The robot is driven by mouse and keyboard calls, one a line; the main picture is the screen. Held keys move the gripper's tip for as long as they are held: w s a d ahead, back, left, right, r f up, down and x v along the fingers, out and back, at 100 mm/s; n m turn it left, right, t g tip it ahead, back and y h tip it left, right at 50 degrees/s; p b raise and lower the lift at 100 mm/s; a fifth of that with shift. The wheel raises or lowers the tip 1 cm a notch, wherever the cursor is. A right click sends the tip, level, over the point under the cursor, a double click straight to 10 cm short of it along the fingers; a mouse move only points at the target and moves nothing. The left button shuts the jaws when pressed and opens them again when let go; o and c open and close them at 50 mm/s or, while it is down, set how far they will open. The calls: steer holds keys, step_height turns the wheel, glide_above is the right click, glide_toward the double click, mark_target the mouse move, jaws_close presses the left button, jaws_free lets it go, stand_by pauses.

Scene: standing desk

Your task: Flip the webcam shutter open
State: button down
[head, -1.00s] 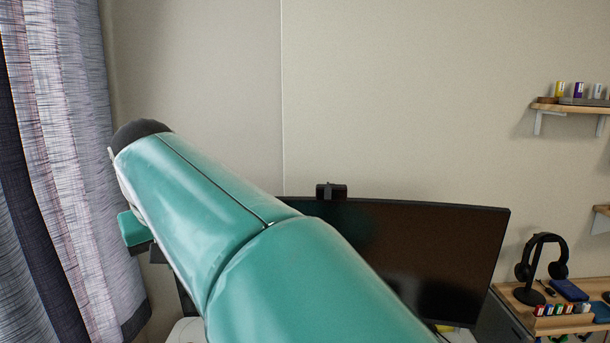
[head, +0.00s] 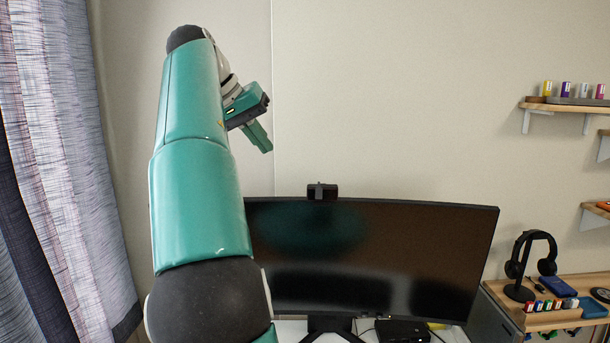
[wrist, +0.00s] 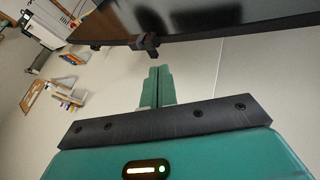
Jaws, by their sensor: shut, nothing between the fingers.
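The black webcam (head: 330,192) sits on the top edge of the monitor (head: 400,255), near its left-centre. A small upright piece shows at its middle; I cannot tell whether this is the shutter or how the shutter stands. In the wrist view the webcam (wrist: 148,43) appears tilted at the monitor's edge, just beyond my fingertips. My gripper (head: 262,143) is above and to the left of the webcam in the head view, apart from it. Its green fingers also show in the wrist view (wrist: 159,72), pressed together with nothing between them.
A curtain (head: 65,170) hangs at the left. Headphones on a stand (head: 530,262) are at the right, with wall shelves (head: 565,107) above. The wall above the monitor is clear.

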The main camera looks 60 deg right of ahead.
glide_toward(325, 187)
steer(key=f, duration=0.1)
steer(key=w+d+f, duration=0.1)
steer(key=f, duration=0.1)
steer(key=d+f, duration=0.1)
steer(key=shift+w+f, duration=0.3)
steer(key=shift+f, duration=0.05)
steer(key=shift+s+d, duration=0.25)
steer(key=shift+s, duration=0.2)
steer(key=shift+s+d, duration=0.25)
steer(key=shift+s, duration=0.3)
steer(key=shift+s+d, duration=0.25)
steer(key=shift+s, duration=0.35)
steer(key=shift+w, duration=0.15)
steer(key=shift+a, duration=0.1)
